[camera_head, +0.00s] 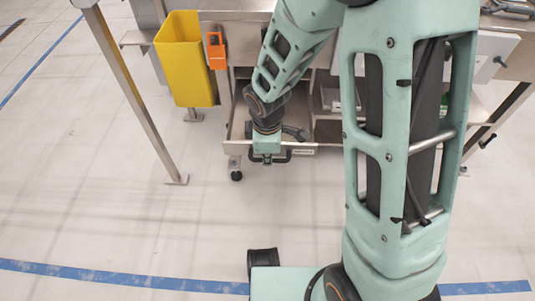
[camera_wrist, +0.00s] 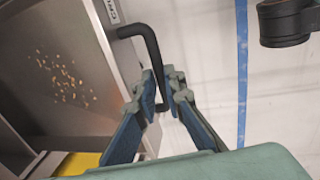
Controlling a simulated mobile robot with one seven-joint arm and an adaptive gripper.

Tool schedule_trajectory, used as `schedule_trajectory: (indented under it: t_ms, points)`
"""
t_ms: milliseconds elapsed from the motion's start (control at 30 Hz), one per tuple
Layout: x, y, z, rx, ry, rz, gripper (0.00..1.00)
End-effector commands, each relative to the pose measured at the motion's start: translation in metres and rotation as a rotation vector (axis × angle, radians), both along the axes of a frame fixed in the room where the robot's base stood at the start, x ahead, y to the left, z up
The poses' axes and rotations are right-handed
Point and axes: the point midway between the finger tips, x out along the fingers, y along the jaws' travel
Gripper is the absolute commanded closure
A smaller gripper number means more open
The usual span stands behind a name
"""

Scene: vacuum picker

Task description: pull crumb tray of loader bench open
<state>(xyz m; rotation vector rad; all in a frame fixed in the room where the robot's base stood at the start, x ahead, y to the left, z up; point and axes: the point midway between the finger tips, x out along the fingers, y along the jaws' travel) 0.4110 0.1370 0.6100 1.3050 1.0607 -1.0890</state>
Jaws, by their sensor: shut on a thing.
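The crumb tray (camera_wrist: 30,105) is a grey metal drawer with yellowish crumbs (camera_wrist: 62,78) scattered on its floor. Its front panel carries a black bar handle (camera_wrist: 152,45) and part of a printed label. In the head view the tray (camera_head: 238,122) stands out from the loader bench (camera_head: 235,16), with its inside partly visible. My gripper (camera_wrist: 164,85) is shut on the handle, with one finger on each side of the bar. In the head view my gripper (camera_head: 267,159) is at the tray's front, and my arm hides part of the tray and bench.
A yellow bin (camera_head: 185,60) and an orange box (camera_head: 216,50) hang at the bench's left side. A slanted metal leg (camera_head: 130,90) stands further left. The pale floor in front of the tray is clear up to my base, with a blue line (camera_head: 120,278) across it.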

Motion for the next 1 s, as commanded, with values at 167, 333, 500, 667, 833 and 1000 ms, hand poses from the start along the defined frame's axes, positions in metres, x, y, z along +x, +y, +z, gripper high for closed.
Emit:
schedule_trajectory:
  t_ms: [167,333,500,667,833,1000]
  points:
    - [0.0,-0.001,0.0,-0.002,0.0,0.001,1.0]
    - [0.0,-0.001,0.0,-0.001,0.0,0.0,0.83]
    - [0.001,0.0,0.0,0.0,-0.001,0.0,0.83]
    - [0.001,0.0,0.003,0.001,-0.003,0.0,0.83]
    - [-0.001,0.0,0.02,0.002,-0.005,-0.003,0.83]
    - [-0.006,0.0,0.049,0.001,-0.006,-0.003,0.83]
